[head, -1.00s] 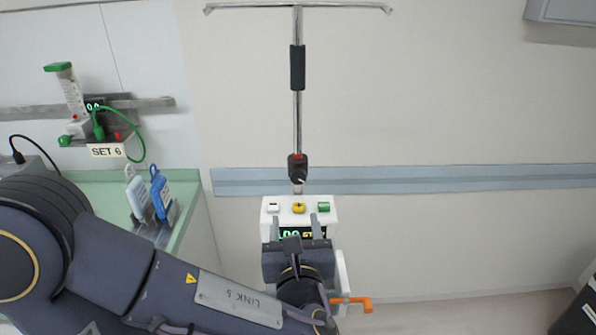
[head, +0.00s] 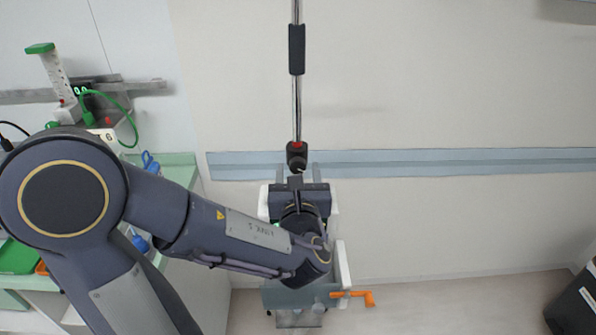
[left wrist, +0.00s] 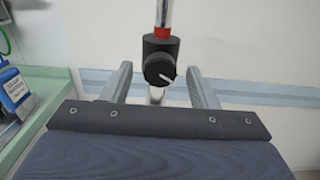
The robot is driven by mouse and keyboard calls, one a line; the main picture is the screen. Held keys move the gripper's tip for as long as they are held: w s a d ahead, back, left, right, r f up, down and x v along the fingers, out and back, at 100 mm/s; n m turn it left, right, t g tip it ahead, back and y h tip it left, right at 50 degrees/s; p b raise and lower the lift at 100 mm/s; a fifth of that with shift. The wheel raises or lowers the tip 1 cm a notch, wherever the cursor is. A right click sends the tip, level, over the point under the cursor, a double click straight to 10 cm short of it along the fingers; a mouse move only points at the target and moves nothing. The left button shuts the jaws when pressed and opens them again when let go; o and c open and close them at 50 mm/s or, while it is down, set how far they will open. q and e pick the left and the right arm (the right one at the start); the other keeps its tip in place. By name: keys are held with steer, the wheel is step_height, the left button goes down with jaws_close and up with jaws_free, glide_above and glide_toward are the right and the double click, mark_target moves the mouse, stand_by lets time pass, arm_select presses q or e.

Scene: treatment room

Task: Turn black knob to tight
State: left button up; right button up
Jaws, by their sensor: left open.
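The black knob (left wrist: 160,69) is on a black clamp on the metal pole, with a red band just above it and a white pointer line toward the lower right. In the head view the knob (head: 297,158) shows just beyond my left gripper (head: 297,172). In the left wrist view my left gripper (left wrist: 158,84) is open, its two fingers on either side of the knob with gaps. I cannot tell whether the fingertips reach the knob's depth. My right gripper is not in view.
The pole (head: 297,110) with a black grip rises above the clamp. A pump-like box with an orange handle (head: 362,298) sits below, mostly hidden by my arm. A green-topped counter (head: 180,165) with blue bottles stands at left.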

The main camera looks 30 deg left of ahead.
arm_select(q)
steer(key=c, duration=1)
steer(key=shift+f+n+b, duration=0.2)
steer(key=shift+n+b, duration=0.3)
steer(key=shift+b, duration=0.3)
steer(key=n+b, duration=0.9)
steer(key=b, duration=0.6)
steer(key=shift+f, duration=0.2)
steer(key=n+b, duration=0.5)
steer(key=b, duration=0.1)
steer(key=n+b, duration=0.5)
steer(key=b, duration=0.2)
steer(key=shift+w+r, duration=0.1)
steer(key=shift+r, duration=0.1)
steer(key=shift+r+n+b, duration=0.15)
steer(key=shift+n+b, duration=0.65)
steer(key=shift+n, duration=0.25)
steer(key=shift+r+n+b, duration=0.1)
steer(key=shift+n+b, duration=0.7)
steer(key=shift+n, duration=0.25)
